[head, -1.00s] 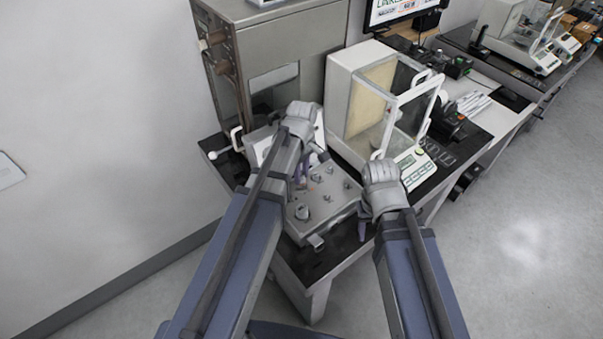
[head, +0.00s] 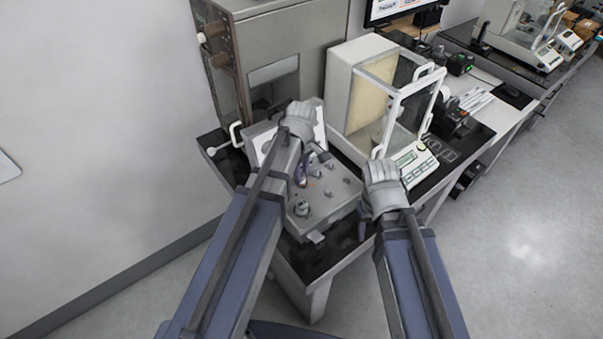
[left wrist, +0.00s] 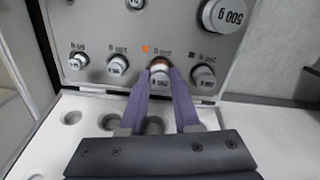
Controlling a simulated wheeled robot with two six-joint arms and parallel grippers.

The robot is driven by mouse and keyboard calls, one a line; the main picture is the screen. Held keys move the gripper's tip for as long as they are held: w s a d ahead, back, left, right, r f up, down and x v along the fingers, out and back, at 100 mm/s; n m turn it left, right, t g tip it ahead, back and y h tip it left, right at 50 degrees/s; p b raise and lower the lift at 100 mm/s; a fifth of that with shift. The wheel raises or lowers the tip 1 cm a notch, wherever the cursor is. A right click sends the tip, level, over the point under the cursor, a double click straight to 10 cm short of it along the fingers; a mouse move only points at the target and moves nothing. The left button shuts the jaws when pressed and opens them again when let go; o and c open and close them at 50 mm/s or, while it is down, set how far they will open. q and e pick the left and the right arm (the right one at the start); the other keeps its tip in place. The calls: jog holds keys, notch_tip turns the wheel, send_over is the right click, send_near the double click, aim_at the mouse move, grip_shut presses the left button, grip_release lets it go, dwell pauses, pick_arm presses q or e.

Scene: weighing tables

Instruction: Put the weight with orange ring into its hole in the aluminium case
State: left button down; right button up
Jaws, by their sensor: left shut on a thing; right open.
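The weight is at the grey panel of the aluminium case (left wrist: 105,25), beside a small orange square mark. Its lower part is hidden, so I cannot tell how deep it sits. In the head view the case (head: 325,212) lies open on the table, and my left gripper (head: 302,181) points down over it. My right gripper (head: 363,230) is open and empty, near the case's right edge.
Several other weights stand in the panel, including a large 500 g one (left wrist: 226,14) and a 200 g one (left wrist: 203,77) right beside my fingers. The white lid lining (left wrist: 50,145) has empty hollows. A glass-doored balance (head: 385,100) stands to the right of the case.

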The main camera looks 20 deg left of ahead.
pick_arm(q)
jog(key=shift+f+b, duration=0.3)
jog(key=shift+f, duration=0.15)
jog(key=c, duration=0.6)
grip_release()
jog(key=shift+o, duration=0.2)
jog(key=shift+r, duration=0.1)
notch_tip(320, 180, up, 8)
jog(key=p, duration=0.8)
jog(key=shift+f, duration=0.2)
